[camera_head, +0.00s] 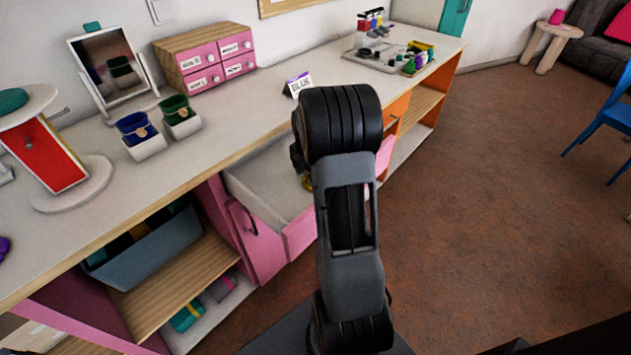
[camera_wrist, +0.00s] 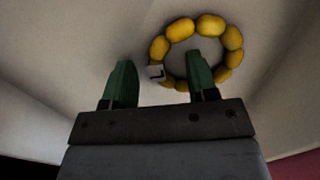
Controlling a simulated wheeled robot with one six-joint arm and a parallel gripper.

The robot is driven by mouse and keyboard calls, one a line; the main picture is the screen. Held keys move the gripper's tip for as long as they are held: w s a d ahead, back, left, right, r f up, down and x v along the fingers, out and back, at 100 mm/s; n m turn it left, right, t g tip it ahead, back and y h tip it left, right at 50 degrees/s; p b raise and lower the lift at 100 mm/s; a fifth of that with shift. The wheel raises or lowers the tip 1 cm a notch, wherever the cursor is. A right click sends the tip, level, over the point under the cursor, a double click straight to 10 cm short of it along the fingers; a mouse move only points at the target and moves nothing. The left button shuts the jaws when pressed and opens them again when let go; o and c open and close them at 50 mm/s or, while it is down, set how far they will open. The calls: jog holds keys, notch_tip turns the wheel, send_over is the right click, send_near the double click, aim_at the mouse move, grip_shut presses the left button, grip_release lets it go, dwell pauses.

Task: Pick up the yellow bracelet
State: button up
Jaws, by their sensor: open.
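The yellow bracelet (camera_wrist: 233,38) is a ring of large yellow beads with a small pale tag (camera_wrist: 156,72). It lies on the pale floor of an open pink drawer. In the wrist view my gripper (camera_wrist: 160,75) is open, with two green fingers apart. The right finger overlaps the inside of the ring in the picture, and the tag side of the ring lies between the fingers. I cannot tell whether they touch. In the head view only a bit of the yellow bracelet (camera_head: 307,183) shows, and my arm hides the rest and most of the gripper.
The open drawer (camera_head: 300,234) juts from the counter (camera_head: 235,125), its walls close around the gripper.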

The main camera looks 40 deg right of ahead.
jog(key=c, duration=1)
jog(key=shift+r, duration=0.1)
notch_tip(320, 180, up, 10)
jog(key=p, duration=0.1)
